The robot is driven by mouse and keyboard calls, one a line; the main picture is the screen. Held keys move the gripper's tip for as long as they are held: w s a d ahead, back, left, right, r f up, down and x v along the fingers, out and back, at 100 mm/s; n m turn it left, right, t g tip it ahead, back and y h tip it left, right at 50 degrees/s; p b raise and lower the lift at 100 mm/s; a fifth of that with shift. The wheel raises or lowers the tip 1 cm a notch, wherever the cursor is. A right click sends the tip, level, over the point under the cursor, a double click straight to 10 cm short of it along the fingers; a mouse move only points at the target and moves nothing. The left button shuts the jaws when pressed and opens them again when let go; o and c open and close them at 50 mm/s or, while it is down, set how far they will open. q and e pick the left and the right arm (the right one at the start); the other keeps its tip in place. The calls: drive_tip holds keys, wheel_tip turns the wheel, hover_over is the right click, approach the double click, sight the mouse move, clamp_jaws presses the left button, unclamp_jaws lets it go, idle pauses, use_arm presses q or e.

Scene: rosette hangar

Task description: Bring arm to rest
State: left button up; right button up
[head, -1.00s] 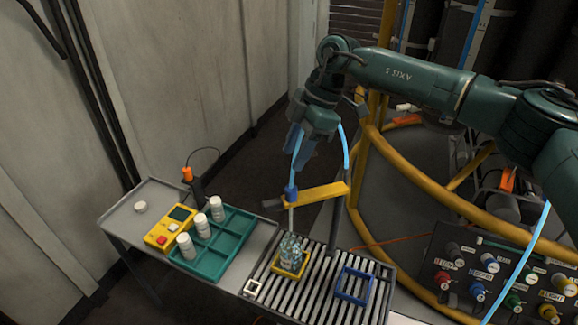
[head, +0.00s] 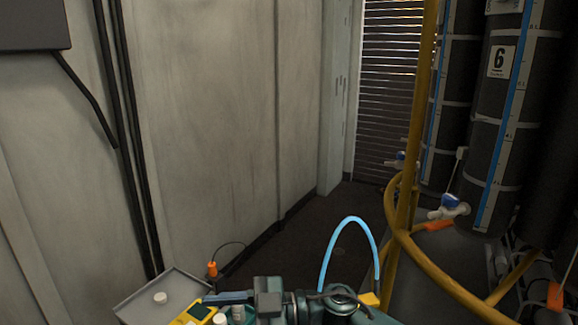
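My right gripper (head: 228,297) shows at the bottom of the head view. Its blue-grey fingers point left, over the near part of the bench. I see the fingers edge-on, so I cannot tell whether they are open or shut. A light blue hose loop (head: 350,222) rises behind my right arm (head: 305,305), which runs along the bottom edge of the view. My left gripper is not in view.
A grey bench (head: 150,287) at the lower left carries a white cap (head: 160,298), a yellow device (head: 190,315) and white bottles, partly cut off. An orange-handled tool (head: 212,268) stands at its edge. Yellow railing (head: 405,205) and dark cylinders (head: 500,130) stand right. A pale wall (head: 210,120) stands left.

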drive_tip(key=d+f+m+t+h, duration=0.7)
drive_tip(key=d+f+m+t, duration=0.4)
drive_tip(key=m+t, duration=0.65)
drive_tip(key=s+d+f+m+g+h+p, duration=0.1)
drive_tip(key=s+d+f+g+h, duration=0.3)
drive_tip(key=s+d+f, duration=0.9)
drive_tip(key=d+m+h, duration=0.1)
drive_tip(key=h, duration=0.2)
drive_tip(key=shift+h, duration=0.4)
drive_tip(key=shift+f+m, duration=0.1)
drive_tip(key=shift+m, duration=0.15)
drive_tip(key=shift+c, duration=0.6)
